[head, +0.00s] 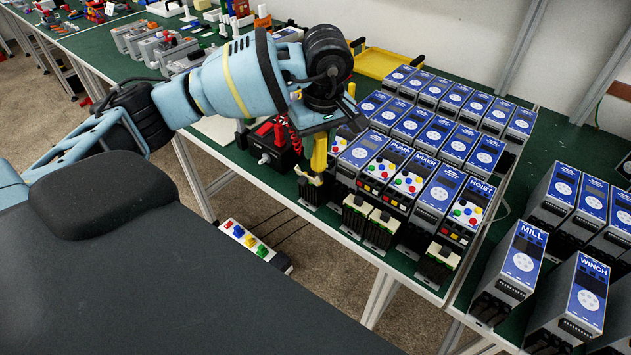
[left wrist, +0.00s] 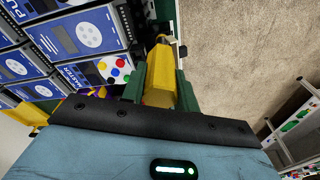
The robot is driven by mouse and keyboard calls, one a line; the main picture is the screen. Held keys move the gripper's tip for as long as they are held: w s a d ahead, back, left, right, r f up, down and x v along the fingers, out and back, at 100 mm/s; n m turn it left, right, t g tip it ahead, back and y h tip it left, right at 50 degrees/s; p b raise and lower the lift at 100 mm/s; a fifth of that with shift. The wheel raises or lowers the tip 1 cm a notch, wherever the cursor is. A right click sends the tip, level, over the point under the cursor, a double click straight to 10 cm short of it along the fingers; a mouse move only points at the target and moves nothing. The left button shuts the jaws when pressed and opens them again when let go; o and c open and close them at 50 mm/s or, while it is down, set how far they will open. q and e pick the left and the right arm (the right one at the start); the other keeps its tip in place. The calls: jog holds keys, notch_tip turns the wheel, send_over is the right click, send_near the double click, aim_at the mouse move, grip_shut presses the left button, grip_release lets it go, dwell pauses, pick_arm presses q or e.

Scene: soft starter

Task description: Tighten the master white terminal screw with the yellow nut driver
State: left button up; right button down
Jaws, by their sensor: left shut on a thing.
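My left gripper (head: 322,140) is shut on the yellow nut driver (head: 319,157), which points down at the front edge of the green table. The driver's lower end is at or just above a small pale terminal block (head: 309,178); I cannot tell if it touches a screw. In the left wrist view the yellow driver (left wrist: 160,85) sits between the green fingers, and the blue master unit (left wrist: 82,75) with coloured buttons is to the left. In the head view my arm hides much of that unit. The white terminal screw is too small to make out. My right gripper is not in view.
Rows of blue-faced units stand close behind, with the pump unit (head: 388,160), mixer unit and hoist unit (head: 467,212) to the right. A yellow tray (head: 385,62) lies at the back.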

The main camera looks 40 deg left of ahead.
pick_arm(q)
jog(key=shift+r+n, duration=0.15)
jog(key=shift+n, duration=0.15)
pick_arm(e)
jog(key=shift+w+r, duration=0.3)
